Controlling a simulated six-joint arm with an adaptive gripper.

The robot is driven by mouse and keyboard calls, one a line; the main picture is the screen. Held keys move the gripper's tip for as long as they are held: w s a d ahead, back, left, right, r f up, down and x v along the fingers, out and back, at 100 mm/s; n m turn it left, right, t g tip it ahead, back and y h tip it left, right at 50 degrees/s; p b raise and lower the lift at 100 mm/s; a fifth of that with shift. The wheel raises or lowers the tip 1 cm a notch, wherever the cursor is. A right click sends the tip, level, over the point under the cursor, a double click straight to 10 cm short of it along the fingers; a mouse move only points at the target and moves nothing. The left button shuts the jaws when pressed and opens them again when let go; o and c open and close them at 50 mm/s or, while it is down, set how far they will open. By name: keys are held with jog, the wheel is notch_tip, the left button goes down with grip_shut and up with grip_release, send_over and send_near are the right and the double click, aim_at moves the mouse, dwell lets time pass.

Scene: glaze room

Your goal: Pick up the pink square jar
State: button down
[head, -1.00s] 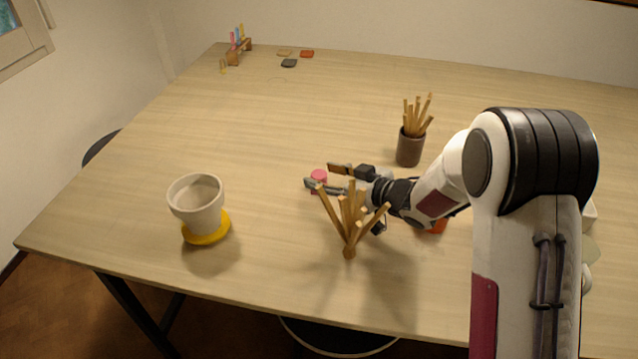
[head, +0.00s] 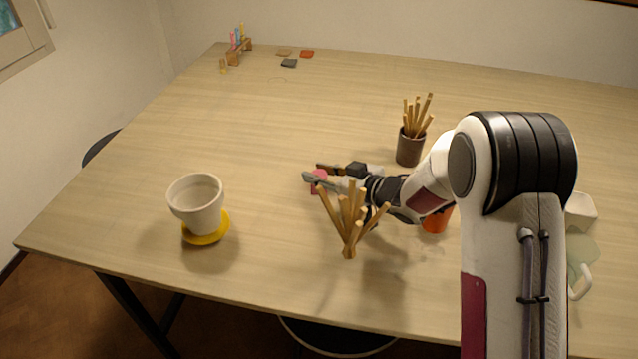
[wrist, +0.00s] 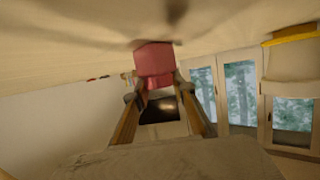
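The pink square jar (head: 320,188) stands on the table near the middle, partly hidden by my gripper in the head view. In the wrist view the jar (wrist: 153,60) shows as a boxy pink body straight ahead, at the fingertips. My gripper (head: 316,172) is low over the table, coming from the right. Its two fingers are apart, with the jar at or between their tips. In the wrist view the gripper (wrist: 157,92) has one finger on each side of the jar's near part. I cannot tell whether either finger touches it.
A bundle of wooden sticks (head: 350,225) stands close in front of my gripper. A brown cup of sticks (head: 410,150) is behind it, and an orange cup (head: 437,221) is under my arm. A pale pot (head: 198,207) on a yellow saucer (head: 206,238) stands left.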

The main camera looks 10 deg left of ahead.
dwell(0.5)
jog(key=shift+r, duration=0.4)
jog(key=s+d, duration=0.1)
jog(key=d, duration=0.1)
jog(key=s+d, duration=0.3)
jog(key=d, duration=0.1)
jog(key=shift+s+d+r, duration=0.15)
jog(key=shift+d, duration=0.2)
notch_tip(320, 180, up, 14)
